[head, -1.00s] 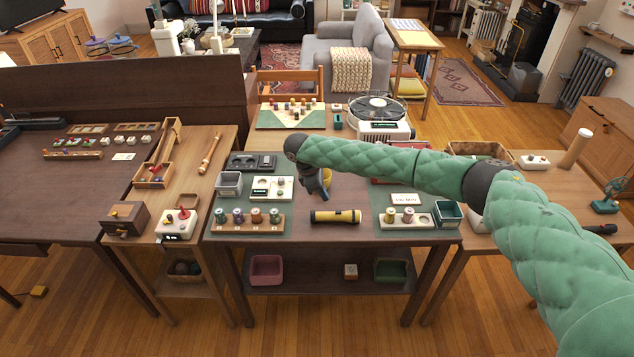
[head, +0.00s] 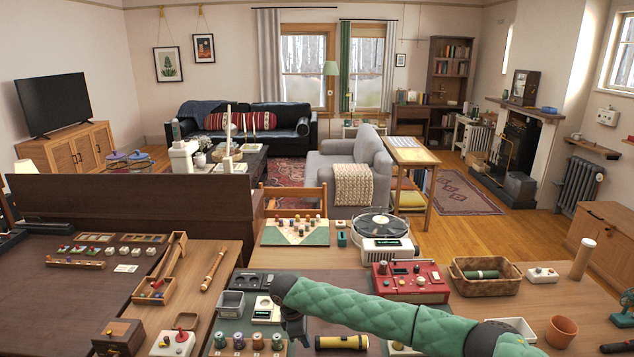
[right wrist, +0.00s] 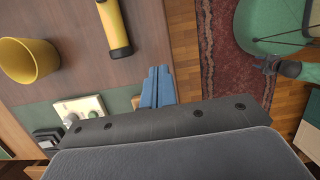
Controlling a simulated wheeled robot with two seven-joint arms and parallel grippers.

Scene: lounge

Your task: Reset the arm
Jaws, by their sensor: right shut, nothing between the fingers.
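My right arm (head: 370,313), in a green quilted sleeve, reaches across the middle table in the head view. Its gripper (head: 296,332) hangs dark and partly hidden at the arm's end, above the table and left of the flashlight (head: 342,343). In the right wrist view the blue fingers (right wrist: 158,87) are together with nothing between them. The yellow and black flashlight (right wrist: 118,28) lies apart from them there.
Spools (head: 257,341) in a holder stand left of the right gripper. A red device (head: 411,281), a record player (head: 381,245) and a wicker basket (head: 484,288) sit behind the arm. A yellow cup (right wrist: 28,60) shows in the right wrist view. Open floor (head: 480,235) lies beyond.

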